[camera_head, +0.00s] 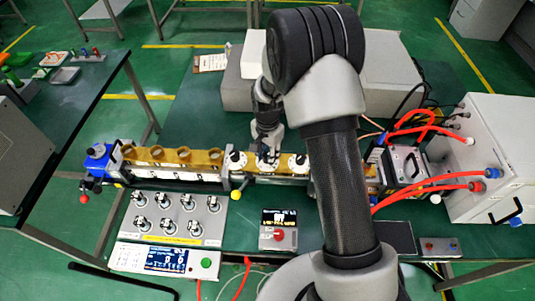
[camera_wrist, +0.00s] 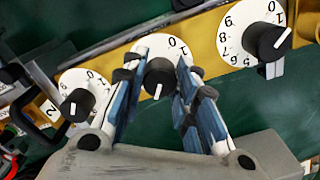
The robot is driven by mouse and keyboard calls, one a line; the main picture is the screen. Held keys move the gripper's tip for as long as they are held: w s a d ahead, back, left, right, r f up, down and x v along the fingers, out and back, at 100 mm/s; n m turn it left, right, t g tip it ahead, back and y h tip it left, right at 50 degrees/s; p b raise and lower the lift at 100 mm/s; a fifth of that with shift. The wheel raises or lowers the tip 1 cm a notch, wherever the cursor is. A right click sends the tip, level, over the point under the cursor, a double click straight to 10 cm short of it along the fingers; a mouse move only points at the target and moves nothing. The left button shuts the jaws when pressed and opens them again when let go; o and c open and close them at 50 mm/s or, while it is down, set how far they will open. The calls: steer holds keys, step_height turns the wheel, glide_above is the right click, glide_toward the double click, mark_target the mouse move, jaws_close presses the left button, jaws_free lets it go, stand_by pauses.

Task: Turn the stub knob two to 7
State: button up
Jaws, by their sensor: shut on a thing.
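Three black stub knobs on white numbered dials sit in a row on a brass-coloured bar. In the wrist view they are the left knob (camera_wrist: 78,105), the middle knob (camera_wrist: 159,76) and the right knob (camera_wrist: 268,43). My gripper (camera_wrist: 158,73) is shut on the middle knob, one blue-padded finger on each side. The middle knob's white line points down in the picture; the dial numbers near it are hidden, and only 0 and 1 show clearly at its top. In the head view my gripper (camera_head: 267,152) reaches down onto the middle dial (camera_head: 262,165).
The left dial (camera_head: 236,161) and right dial (camera_head: 299,164) stand close beside my gripper. A panel of silver knobs (camera_head: 172,217) and a small display box (camera_head: 279,230) lie in front. A white cabinet with red hoses (camera_head: 490,150) stands at right.

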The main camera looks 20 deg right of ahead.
steer(key=m, duration=0.4)
steer(key=shift+m, duration=1.8)
steer(key=o, duration=1)
steer(key=shift+o, duration=0.2)
steer(key=shift+r, duration=0.1)
step_height(320, 180, up, 12)
